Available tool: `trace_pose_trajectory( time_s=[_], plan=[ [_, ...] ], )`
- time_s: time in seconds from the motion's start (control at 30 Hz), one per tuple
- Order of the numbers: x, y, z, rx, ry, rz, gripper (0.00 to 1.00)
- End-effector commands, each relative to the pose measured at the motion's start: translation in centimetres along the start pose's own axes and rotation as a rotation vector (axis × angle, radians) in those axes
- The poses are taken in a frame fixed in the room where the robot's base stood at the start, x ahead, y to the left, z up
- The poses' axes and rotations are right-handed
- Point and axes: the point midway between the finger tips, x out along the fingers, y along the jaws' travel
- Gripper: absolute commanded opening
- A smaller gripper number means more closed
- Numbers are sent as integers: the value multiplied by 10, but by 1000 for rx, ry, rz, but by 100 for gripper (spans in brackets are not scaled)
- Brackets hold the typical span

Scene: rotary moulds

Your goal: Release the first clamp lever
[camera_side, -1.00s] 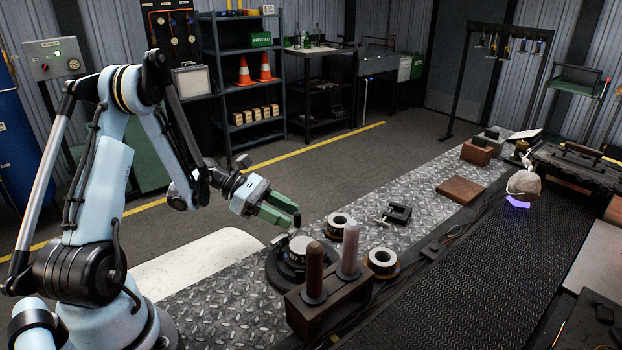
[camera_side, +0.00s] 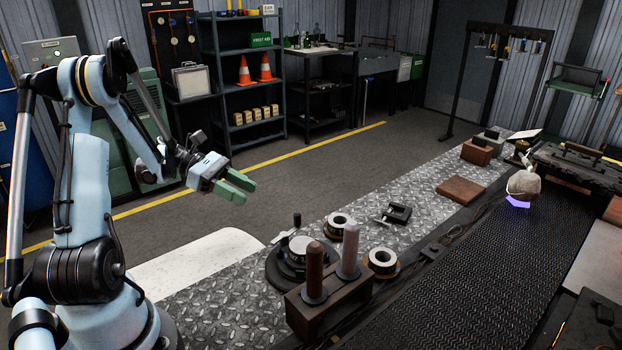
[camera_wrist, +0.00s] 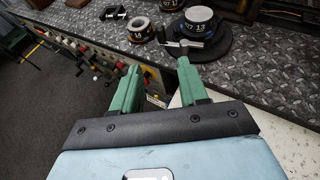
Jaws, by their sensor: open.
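The rotary mould (camera_side: 290,268) is a dark round base with a pale disc top, standing on the metal plate bench. A small clamp lever (camera_side: 281,237) sticks out from its back left edge, beside a dark upright post (camera_side: 297,221). In the wrist view the mould (camera_wrist: 225,42) is at the top, with a light-coloured lever (camera_wrist: 189,43) at its near side. My gripper (camera_side: 243,190) is open and empty, in the air left of and above the mould, apart from it. Its green fingers also show in the wrist view (camera_wrist: 154,66). Which lever is the first is not clear.
A block with two upright rods (camera_side: 328,303) stands in front of the mould. Two ring parts (camera_side: 339,223) (camera_side: 382,260) and a dark clamp piece (camera_side: 399,213) lie to its right. Brown blocks (camera_side: 461,190) are farther along the bench. The floor behind is clear.

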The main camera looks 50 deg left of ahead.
Motion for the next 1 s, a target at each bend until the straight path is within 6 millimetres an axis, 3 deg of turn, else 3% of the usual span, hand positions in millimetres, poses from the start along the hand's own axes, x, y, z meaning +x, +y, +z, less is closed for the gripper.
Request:
trace_pose_trajectory(
  time_s=[0.2, 0.37, 0.5, 0.63, 0.8, 1.0],
  plan=[
    [5, 2, 2, 11, 22, -13, 43],
    [33, 9, 16, 107, 190, -110, 43],
    [66, 11, 38, 305, 441, -261, 43],
    [86, 7, 64, 542, 670, -413, 43],
    [95, -1, 102, 841, 898, -582, 43],
    [95, -4, 127, 1027, 1022, -680, 43]
  ],
)
